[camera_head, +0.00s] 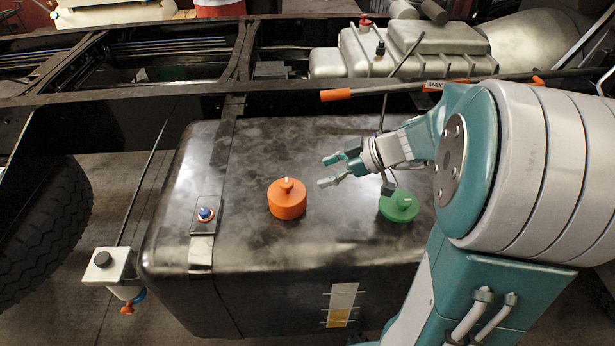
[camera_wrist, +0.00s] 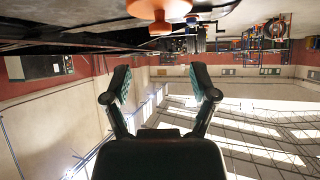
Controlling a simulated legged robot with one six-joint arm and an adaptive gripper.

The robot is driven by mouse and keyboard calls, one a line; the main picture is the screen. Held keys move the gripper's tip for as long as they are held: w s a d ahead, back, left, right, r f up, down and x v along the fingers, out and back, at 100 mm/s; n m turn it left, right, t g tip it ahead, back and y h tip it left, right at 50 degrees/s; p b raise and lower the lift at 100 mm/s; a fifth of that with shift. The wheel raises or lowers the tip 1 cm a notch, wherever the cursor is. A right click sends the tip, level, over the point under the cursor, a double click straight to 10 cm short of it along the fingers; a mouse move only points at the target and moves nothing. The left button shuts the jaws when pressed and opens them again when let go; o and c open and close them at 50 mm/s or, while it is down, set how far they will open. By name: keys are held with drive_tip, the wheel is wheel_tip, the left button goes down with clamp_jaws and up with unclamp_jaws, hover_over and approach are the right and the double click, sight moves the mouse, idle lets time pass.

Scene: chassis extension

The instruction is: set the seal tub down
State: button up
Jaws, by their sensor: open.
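An orange round tub (camera_head: 287,200) with a knob on its lid stands upright on the black tank (camera_head: 340,240). A green round tub (camera_head: 399,206) with a similar knob stands to its right on the same tank. Neither shows a label naming it the seal tub. My gripper (camera_head: 325,172) is open and empty, its fingers pointing left, to the right of the orange tub and apart from it. In the wrist view, my gripper's fingers (camera_wrist: 160,85) are spread with nothing between them. That view appears upside down, with the orange tub (camera_wrist: 148,10) at its top edge.
A blue-topped fitting (camera_head: 205,214) sits on the tank strap to the left. A dark frame rail (camera_head: 150,100) runs behind the tank, with an orange-ended bar (camera_head: 338,94) above it. A tyre (camera_head: 40,230) is at far left. The tank top between strap and orange tub is clear.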

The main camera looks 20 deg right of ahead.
drive_tip(key=s+a+r+m+h, duration=0.2)
drive_tip(key=s+a+m+h, duration=0.1)
drive_tip(key=s, duration=0.5)
drive_tip(key=s+a+r+m+h, duration=0.3)
drive_tip(key=s+m+h, duration=0.3)
drive_tip(key=s+m, duration=0.2)
drive_tip(key=shift+a+r+m, duration=0.15)
drive_tip(key=shift+a+m, duration=0.15)
drive_tip(key=shift+a, duration=0.35)
